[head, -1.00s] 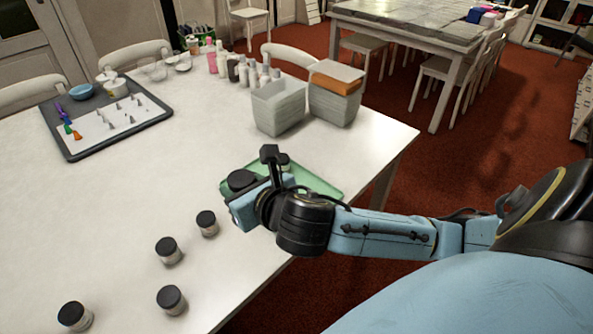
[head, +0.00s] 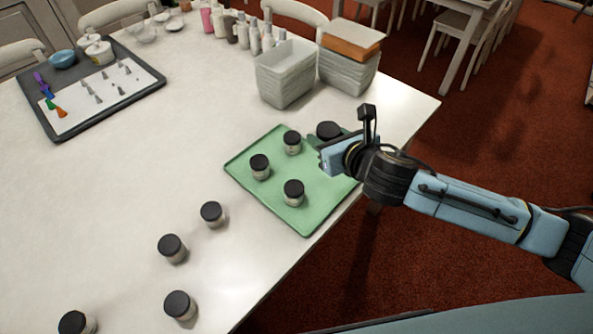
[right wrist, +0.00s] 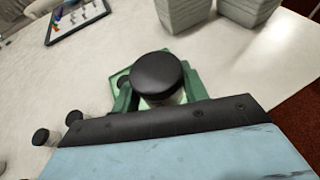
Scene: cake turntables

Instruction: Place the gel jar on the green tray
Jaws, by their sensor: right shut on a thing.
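My right gripper (head: 326,146) is shut on a gel jar (head: 328,131) with a black lid, at the far right part of the green tray (head: 312,215). In the right wrist view the held jar (right wrist: 158,76) sits upright between the fingers (right wrist: 160,92). I cannot tell whether its base touches the tray. Three like jars stand on the tray: one at the back (head: 292,142), one at the left (head: 259,167) and one at the front (head: 293,192). My left gripper is not in view.
Several more jars (head: 172,248) stand on the white table, left of and in front of the tray. Grey baskets (head: 285,75) stand behind the tray. A dark tray (head: 140,92) with small tools lies at the far left. The table's right edge runs close to the green tray.

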